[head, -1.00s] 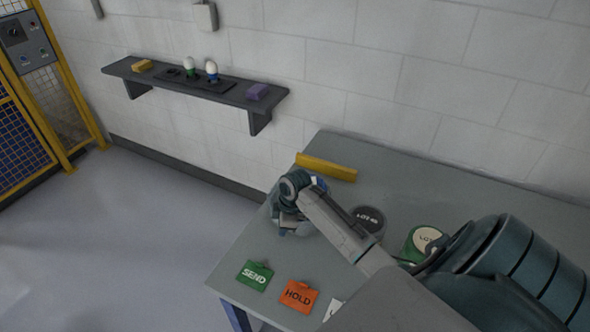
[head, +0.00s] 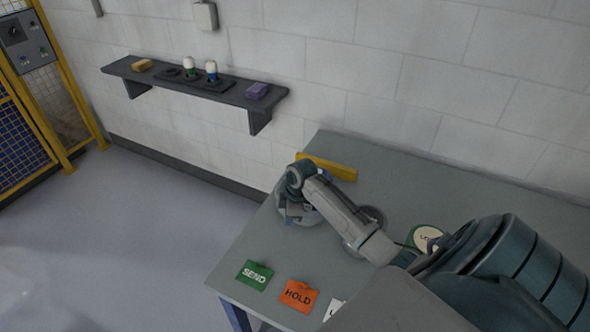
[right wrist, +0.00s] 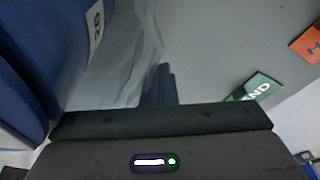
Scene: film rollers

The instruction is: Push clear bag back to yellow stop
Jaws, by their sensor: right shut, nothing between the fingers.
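The yellow stop (head: 328,167) is a bar on the grey table near its back left edge. The clear bag (right wrist: 142,52) shows in the right wrist view as wrinkled see-through film on the table, beside a large blue object (right wrist: 50,45) with a white label. In the head view my right arm mostly hides this spot. My right gripper (head: 294,212) is shut and empty, low over the table's left side, in front of the yellow stop. I cannot tell whether it touches the bag. My left gripper is not in view.
Green SEND (head: 255,275) and orange HOLD (head: 298,296) cards lie along the table's front. A green-rimmed lot roll (head: 427,238) and a dark roll (head: 376,214) sit partly behind my arm. A wall shelf (head: 195,83) stands beyond. The table's back is clear.

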